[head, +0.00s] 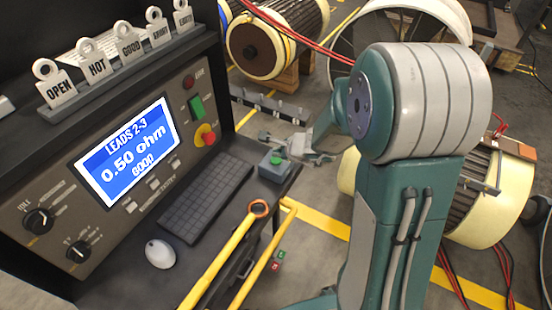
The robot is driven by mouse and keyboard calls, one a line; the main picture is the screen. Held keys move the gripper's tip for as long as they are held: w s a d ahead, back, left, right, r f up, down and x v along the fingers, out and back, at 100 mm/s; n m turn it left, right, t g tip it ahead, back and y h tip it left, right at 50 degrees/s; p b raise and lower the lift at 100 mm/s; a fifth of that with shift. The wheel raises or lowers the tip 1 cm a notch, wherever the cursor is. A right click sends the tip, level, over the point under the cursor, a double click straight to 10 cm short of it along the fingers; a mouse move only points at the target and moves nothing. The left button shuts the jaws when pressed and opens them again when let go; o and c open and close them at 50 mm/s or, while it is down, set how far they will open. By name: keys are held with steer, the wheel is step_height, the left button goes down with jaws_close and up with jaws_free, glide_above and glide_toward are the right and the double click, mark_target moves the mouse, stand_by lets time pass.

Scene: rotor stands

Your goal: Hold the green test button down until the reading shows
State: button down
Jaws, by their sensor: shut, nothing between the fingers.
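The green test button (277,160) sits on top of a small grey-blue box (271,171) at the right end of the console's desk. My gripper (293,147) is shut and empty, right beside and behind the button in the picture. I cannot tell whether its fingertips touch the button. The screen (127,154) is lit blue and reads "LEADS 2-3", "0.50 ohm" and "GOOD".
A keyboard (205,201), a white mouse (160,254) and yellow-handled probes (222,262) lie on the desk. Tags such as OPEN (57,91), HOT and GOOD stand on a rack above the screen. A red stop knob (206,136) is on the panel. Rotors (278,38) stand behind.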

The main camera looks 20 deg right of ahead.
mark_target(278, 160)
steer(key=shift+r, duration=0.2)
steer(key=shift+r, duration=2.45)
steer(key=s+a+r+n+g, duration=0.1)
steer(key=s+a+r+n, duration=0.2)
steer(key=s+r+n, duration=0.25)
steer(key=s+a+r+n+g, duration=0.1)
steer(key=s+a+r+n, duration=0.25)
steer(key=s+n, duration=0.35)
steer(key=s+d+r+n+h, duration=0.1)
steer(key=s+d+n+h, duration=0.1)
steer(key=s, duration=0.4)
steer(key=s+d+r+n+h, duration=0.2)
steer(key=s+d+n, duration=0.2)
steer(key=s+n, duration=0.3)
steer(key=shift+r+g, duration=0.25)
steer(key=shift+g, duration=0.05)
